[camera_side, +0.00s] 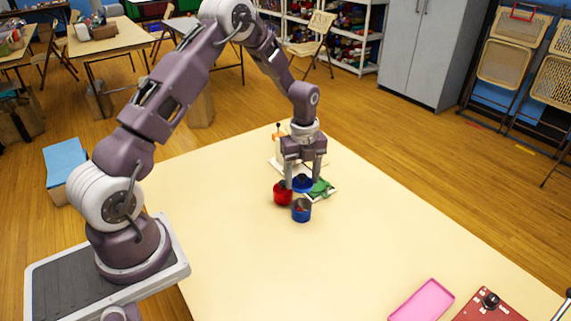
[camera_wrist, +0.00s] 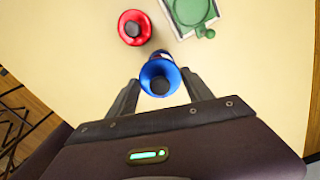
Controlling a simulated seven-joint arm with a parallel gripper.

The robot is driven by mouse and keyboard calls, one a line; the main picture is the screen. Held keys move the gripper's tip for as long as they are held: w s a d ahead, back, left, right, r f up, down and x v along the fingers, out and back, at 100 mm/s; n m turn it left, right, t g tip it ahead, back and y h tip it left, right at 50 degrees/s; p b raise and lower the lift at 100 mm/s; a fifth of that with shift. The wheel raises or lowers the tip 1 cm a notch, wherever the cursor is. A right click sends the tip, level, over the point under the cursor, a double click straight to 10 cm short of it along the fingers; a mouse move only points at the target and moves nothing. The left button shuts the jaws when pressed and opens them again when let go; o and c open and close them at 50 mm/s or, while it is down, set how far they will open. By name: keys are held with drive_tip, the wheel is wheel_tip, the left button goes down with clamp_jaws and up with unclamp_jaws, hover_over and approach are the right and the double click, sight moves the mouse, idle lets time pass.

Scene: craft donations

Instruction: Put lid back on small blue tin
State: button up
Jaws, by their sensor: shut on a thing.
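My gripper (camera_side: 303,180) is shut on a round blue lid with a dark knob (camera_side: 302,187). In the wrist view the lid (camera_wrist: 151,88) sits level between my two fingers (camera_wrist: 161,82). The small blue tin (camera_side: 301,213) stands upright and open on the table, with something reddish inside. In the side view it is below and nearer than the lid, and the two look apart. In the wrist view a blue part just beyond the lid (camera_wrist: 161,54) appears to be the tin, mostly hidden by the lid.
A red tin with a dark knob (camera_side: 282,197) stands close left of the blue tin; it also shows in the wrist view (camera_wrist: 124,30). A green object (camera_side: 322,188) lies on a pale tray (camera_wrist: 173,22) to the right. A pink tray (camera_side: 420,302) and red box (camera_side: 487,308) are far off.

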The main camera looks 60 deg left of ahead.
drive_tip(key=shift+s+d+f, duration=0.1)
drive_tip(key=shift+d, duration=0.3)
drive_tip(key=shift+f, duration=3.1)
drive_tip(key=shift+a+f, duration=0.1)
drive_tip(key=shift+f, duration=0.05)
drive_tip(key=o, duration=1.4)
drive_tip(key=o, duration=0.3)
drive_tip(key=shift+o, duration=0.2)
